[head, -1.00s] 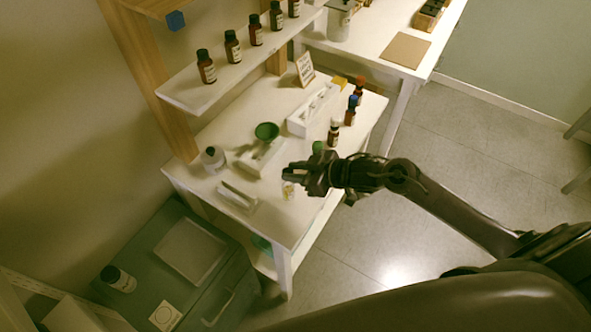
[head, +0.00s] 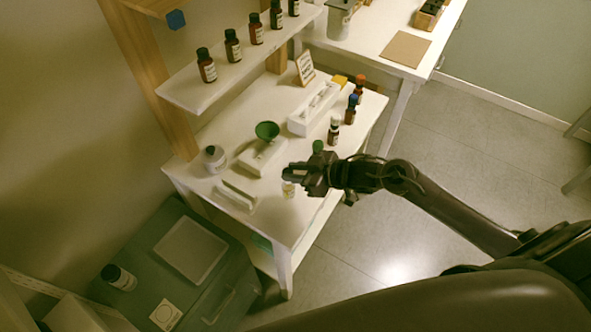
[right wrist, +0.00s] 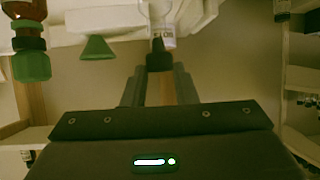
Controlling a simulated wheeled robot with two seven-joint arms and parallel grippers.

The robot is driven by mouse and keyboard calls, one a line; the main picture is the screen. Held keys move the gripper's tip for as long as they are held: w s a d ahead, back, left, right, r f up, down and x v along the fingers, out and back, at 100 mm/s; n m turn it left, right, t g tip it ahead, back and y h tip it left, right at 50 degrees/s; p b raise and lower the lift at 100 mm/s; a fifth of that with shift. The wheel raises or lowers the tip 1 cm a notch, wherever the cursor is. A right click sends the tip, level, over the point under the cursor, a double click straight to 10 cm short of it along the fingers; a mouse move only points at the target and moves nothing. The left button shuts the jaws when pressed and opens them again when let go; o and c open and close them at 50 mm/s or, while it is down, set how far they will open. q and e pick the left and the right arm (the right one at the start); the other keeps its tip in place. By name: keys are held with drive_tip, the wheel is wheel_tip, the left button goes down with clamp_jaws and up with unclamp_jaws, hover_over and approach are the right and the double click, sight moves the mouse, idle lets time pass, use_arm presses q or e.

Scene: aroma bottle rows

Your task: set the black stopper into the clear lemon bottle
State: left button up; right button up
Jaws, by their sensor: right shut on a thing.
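My right gripper (head: 288,172) is above the clear lemon bottle (head: 288,190), near the front edge of the white table. In the right wrist view, which appears upside down, the fingers (right wrist: 160,88) are shut on the black stopper (right wrist: 159,56). The stopper lines up with the neck of the clear labelled bottle (right wrist: 161,22) and appears at its mouth. I cannot tell whether it is seated in the neck. In the head view the gripper hides the stopper. My left gripper is not in view.
A green funnel (head: 267,130) stands behind the gripper, with a white holder (head: 238,196) to the left. A green-capped bottle (right wrist: 31,60) is close beside the gripper. Brown bottles (head: 335,130) stand farther right. A shelf (head: 238,70) with several brown bottles hangs above the table's back.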

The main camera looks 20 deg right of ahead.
drive_tip(key=shift+f+b, duration=0.5)
drive_tip(key=shift+f, duration=0.6)
drive_tip(key=o, duration=1)
drive_tip(key=shift+o, duration=0.2)
drive_tip(key=v, duration=0.7)
drive_tip(key=shift+s+d+b, duration=0.25)
drive_tip(key=shift+d+b, duration=0.05)
drive_tip(key=shift+b, duration=0.1)
drive_tip(key=shift+r, duration=0.15)
drive_tip(key=shift+a, duration=0.1)
